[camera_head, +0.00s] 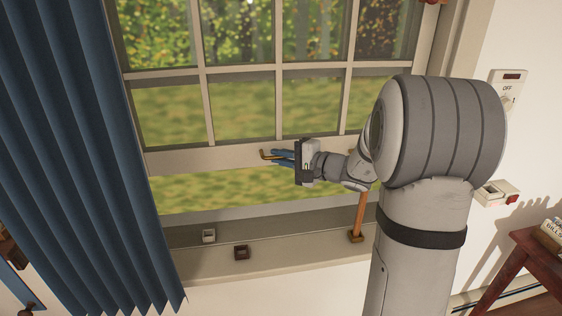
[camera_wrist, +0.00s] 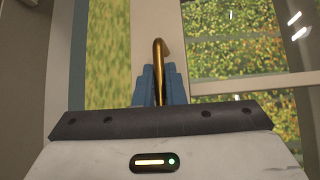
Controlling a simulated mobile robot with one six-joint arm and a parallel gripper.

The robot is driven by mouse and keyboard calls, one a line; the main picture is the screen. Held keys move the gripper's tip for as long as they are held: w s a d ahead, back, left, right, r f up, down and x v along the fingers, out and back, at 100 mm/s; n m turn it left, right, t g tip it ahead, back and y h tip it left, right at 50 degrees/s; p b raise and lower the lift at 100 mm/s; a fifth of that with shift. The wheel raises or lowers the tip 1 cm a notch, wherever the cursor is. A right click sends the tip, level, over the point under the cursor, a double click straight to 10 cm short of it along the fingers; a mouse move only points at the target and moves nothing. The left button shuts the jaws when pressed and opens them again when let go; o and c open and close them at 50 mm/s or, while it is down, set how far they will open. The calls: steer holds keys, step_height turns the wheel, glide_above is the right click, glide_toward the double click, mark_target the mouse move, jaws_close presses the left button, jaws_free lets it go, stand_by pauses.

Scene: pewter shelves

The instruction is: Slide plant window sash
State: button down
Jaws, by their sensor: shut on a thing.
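The window sash (camera_head: 220,157) is a cream frame with several panes, raised so that an open gap shows between its bottom rail and the sill. A brass handle (camera_head: 268,155) sits on the bottom rail. My gripper (camera_head: 276,156) reaches in from the right with blue fingers at the rail. In the wrist view the blue fingers of my gripper (camera_wrist: 160,85) are shut on the brass handle (camera_wrist: 159,52), whose curved end stands up between them. The fingers hide part of the handle.
A wooden prop stick (camera_head: 360,215) stands on the sill at right. A blue curtain (camera_head: 75,130) hangs at left. A wooden table (camera_head: 530,250) stands at lower right.

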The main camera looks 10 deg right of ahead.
step_height(320, 180, down, 5)
steer(key=b, duration=0.5)
steer(key=shift+r, duration=0.2)
steer(key=c, duration=1.5)
jaws_free()
steer(key=b+v, duration=0.1)
steer(key=v, duration=0.7)
